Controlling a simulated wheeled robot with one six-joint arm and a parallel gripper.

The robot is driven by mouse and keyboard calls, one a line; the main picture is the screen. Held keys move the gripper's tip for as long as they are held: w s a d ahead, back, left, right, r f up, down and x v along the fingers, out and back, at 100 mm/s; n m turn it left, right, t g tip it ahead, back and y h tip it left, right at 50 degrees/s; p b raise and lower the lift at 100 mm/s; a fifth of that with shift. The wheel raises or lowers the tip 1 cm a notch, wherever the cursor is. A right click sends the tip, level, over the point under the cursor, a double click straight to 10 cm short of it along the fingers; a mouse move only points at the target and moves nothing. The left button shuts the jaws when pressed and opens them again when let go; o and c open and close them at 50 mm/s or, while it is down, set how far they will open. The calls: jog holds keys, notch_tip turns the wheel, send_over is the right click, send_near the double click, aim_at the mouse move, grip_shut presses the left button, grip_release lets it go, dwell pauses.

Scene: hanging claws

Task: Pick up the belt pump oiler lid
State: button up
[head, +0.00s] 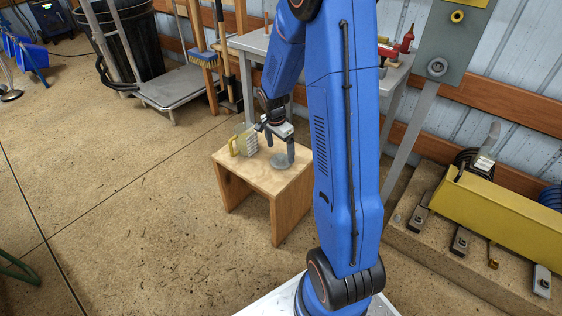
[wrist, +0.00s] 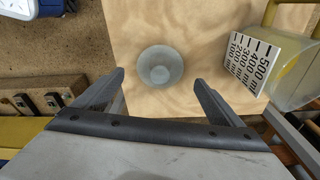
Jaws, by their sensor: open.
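A small round grey lid (wrist: 160,66) lies on a wooden stool in the wrist view, with a raised rim and a darker centre. It also shows in the head view (head: 279,161), partly beside a finger of my gripper. My gripper (wrist: 160,80) is open and empty above the stool, its two fingers to either side of the lid's picture position. In the head view my gripper (head: 278,145) points down over the stool, above the lid. I cannot tell the exact height gap.
The wooden stool (head: 225,170) carries a yellowish measuring jug (head: 245,142) close to my gripper; the jug (wrist: 292,75) lies right of the lid in the wrist view. A grey table (head: 250,42) stands behind. Floor left of the stool is clear.

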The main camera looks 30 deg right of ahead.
aim_at(281, 155)
jog(key=f, duration=0.4)
jog(key=shift+d+f, duration=0.1)
jog(key=shift+d, duration=0.1)
jog(key=c, duration=1.1)
jog(key=shift+c, duration=0.2)
